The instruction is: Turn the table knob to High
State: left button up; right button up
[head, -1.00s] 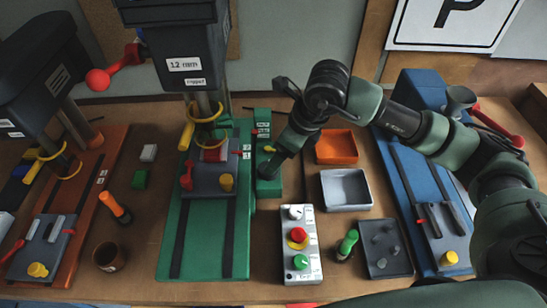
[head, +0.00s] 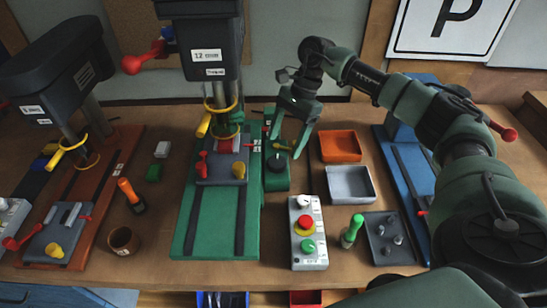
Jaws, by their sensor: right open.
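A black round knob (head: 277,163) sits on top of a small green box (head: 276,184) beside the green drill press base. The marks around the knob are too small to read. My right gripper (head: 285,146) is open and empty, its fingers pointing down just behind and above the knob, with the near finger to its right. I cannot tell if a finger touches the box. A grey control box (head: 308,257) with a white dial (head: 305,201), a red button and a green button stands in front. My left gripper is out of view.
A green-based drill press (head: 208,60) stands left of the green box, with a red-brown one (head: 60,75) farther left. An orange tray (head: 340,146) and grey tray (head: 349,185) lie to the right. A green-handled tool (head: 352,230) stands beside the control box.

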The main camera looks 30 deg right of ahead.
aim_at(278, 160)
jog(key=p+x, duration=0.1)
jog(key=x, duration=0.4)
jog(key=shift+p, duration=0.35)
jog(key=shift+a+f, duration=0.1)
jog(key=shift+f, duration=0.35)
jog(key=c, duration=1.4)
jog(key=shift+o, duration=0.2)
